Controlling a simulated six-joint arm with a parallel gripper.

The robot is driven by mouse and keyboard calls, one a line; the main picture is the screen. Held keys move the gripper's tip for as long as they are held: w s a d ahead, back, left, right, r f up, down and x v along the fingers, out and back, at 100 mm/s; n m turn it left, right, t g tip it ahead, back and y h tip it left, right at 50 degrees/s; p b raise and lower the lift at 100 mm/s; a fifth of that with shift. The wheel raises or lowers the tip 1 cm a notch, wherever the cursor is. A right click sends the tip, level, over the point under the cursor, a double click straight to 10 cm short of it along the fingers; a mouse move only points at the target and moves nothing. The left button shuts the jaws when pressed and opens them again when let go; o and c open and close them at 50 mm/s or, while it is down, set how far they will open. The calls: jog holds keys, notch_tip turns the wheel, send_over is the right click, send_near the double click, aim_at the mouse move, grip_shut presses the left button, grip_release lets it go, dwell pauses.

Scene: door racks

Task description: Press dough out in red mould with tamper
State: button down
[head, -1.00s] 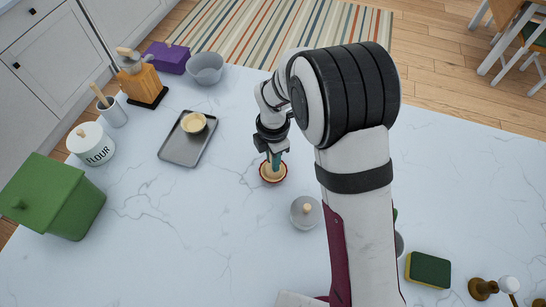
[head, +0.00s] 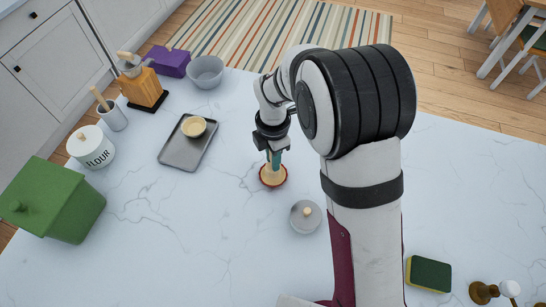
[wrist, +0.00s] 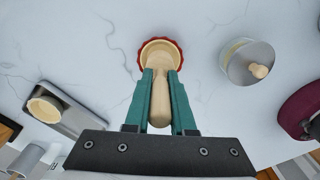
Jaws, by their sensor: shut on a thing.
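The red mould (head: 273,185) stands on the marble counter near its middle, with pale dough (wrist: 160,47) inside. It also shows in the wrist view (wrist: 142,57), straight ahead of my fingers. My gripper (head: 273,157) is shut on the wooden tamper (wrist: 159,100), which lies between its two green fingers (wrist: 180,97). The tamper's far end reaches over the mould's dough. The fingers and the tamper hide part of the dough, and I cannot tell how deep the tamper presses.
A grey tray (head: 178,152) at left holds a small mould of pale dough (head: 193,127). A lidded grey pot (head: 305,216) stands just right of the red mould. A flour jar (head: 91,148), green box (head: 55,200) and sponge (head: 428,274) are farther off. Counter left of the mould is clear.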

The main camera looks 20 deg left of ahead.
jog(key=shift+r, duration=0.1)
dwell(0.3)
jog(key=shift+r, duration=1.5)
jog(key=d+r+m, duration=1.8)
jog(key=d+m, duration=0.4)
jog(key=m, duration=0.5)
jog(key=shift+w+r, duration=0.2)
